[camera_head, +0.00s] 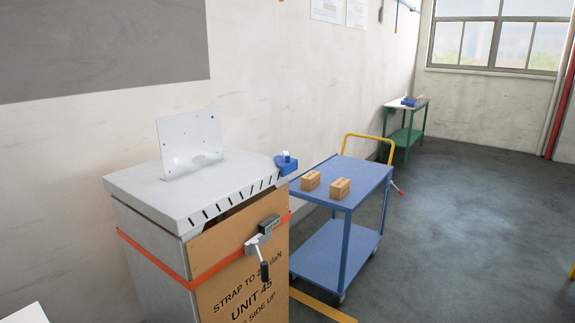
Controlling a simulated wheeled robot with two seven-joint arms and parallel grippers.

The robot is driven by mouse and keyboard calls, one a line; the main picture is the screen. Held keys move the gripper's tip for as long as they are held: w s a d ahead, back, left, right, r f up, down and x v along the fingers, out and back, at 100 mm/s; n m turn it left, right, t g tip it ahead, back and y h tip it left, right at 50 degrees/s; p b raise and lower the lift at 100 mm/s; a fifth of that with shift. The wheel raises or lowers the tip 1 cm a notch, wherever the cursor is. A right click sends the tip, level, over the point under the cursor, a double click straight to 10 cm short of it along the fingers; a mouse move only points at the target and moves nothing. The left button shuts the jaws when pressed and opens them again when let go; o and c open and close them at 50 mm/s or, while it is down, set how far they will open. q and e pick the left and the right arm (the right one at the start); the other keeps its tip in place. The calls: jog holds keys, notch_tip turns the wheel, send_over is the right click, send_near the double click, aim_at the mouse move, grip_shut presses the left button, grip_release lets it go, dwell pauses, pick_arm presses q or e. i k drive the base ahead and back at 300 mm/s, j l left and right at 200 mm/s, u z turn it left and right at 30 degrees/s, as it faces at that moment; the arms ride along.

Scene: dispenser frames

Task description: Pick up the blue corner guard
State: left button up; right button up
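No clear blue corner guard can be made out. Another small blue item (409,102) lies on the green table at the back, too small to identify. Neither of my grippers shows in this view.
A strapped cardboard-fronted unit (230,270) stands close by, with an upright white plate (190,146) on top. The blue cart (359,173) holds two small cardboard boxes (340,188). A green table (410,134) stands at the back. Floor on the right is clear.

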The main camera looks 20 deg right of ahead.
aim_at(288, 165)
jog(key=z, duration=0.4)
jog(key=i+l+z, duration=0.25)
jog(key=l+z, duration=0.15)
jog(key=i+l+z, duration=0.4)
jog(key=k+l, duration=0.1)
